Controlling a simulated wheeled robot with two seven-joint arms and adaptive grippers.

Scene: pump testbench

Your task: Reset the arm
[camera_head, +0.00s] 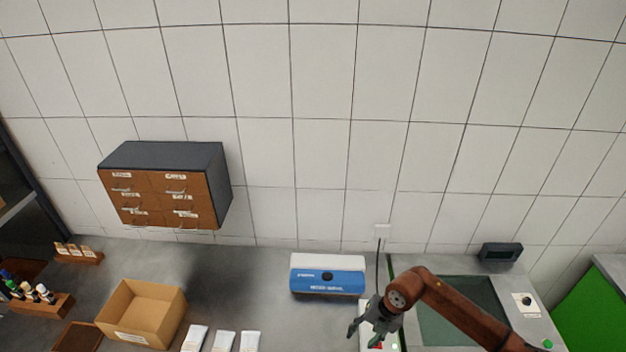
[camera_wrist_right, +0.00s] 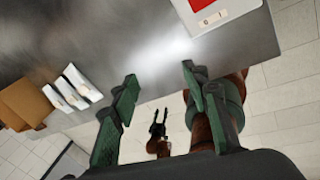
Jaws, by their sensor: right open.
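My right arm comes in from the lower right of the head view. My right gripper (camera_head: 362,333) is open and empty, over the counter's front area beside a white switch box. In the right wrist view its two green-padded fingers (camera_wrist_right: 160,74) stand wide apart with nothing between them. The white switch box with a red part (camera_wrist_right: 215,14) lies beyond the fingertips at the top of that view. A small dark gripper on a brown arm, my left gripper (camera_wrist_right: 158,127), shows below the counter edge, its two prongs apart. It is outside the head view.
The counter (camera_head: 240,285) holds an open cardboard box (camera_head: 122,331), several white packets (camera_head: 222,342), a blue-and-white box (camera_head: 328,277) and bottles in a rack (camera_head: 40,300). A drawer cabinet (camera_head: 162,200) hangs on the wall. A tank (camera_head: 455,305) lies behind my right arm.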

